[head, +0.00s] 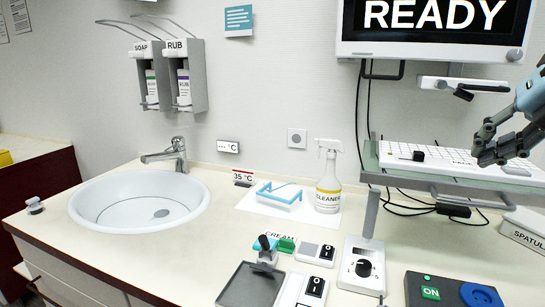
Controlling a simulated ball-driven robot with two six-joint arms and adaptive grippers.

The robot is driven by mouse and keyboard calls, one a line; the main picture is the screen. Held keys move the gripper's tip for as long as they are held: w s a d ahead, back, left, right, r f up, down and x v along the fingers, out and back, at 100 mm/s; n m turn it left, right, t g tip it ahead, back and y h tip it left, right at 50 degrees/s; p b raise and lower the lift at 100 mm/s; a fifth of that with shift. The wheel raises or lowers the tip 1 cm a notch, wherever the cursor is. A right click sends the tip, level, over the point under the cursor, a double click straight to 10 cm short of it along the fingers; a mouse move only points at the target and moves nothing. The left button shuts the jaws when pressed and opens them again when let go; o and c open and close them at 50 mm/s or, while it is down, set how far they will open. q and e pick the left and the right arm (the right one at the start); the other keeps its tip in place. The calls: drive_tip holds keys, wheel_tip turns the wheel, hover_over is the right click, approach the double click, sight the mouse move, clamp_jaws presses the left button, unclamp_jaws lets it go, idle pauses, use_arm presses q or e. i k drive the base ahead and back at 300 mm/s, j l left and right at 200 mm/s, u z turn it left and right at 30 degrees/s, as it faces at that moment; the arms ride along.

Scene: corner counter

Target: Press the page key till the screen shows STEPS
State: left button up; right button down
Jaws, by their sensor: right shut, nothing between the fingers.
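The screen (438,22) on the wall at the upper right shows READY in white letters on black. A white keyboard (445,161) lies on a shelf below it, with its right part behind my right gripper. I cannot tell which key is the page key at this size. My right gripper (486,147) comes in from the right edge over the keyboard. It is shut and empty, with its dark fingertips pointing left. I cannot tell whether it touches the keys. My left gripper is not in view.
The keyboard shelf (376,165) juts out above the counter. A barcode-scanner-like device (462,88) sits on the wall above it. Cables hang left of the shelf. A cleaner bottle (328,185), a sink (140,196) and several control boxes stand on the counter.

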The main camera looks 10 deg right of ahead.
sight(458, 165)
drive_tip(key=k+j, duration=0.65)
drive_tip(key=j, duration=0.2)
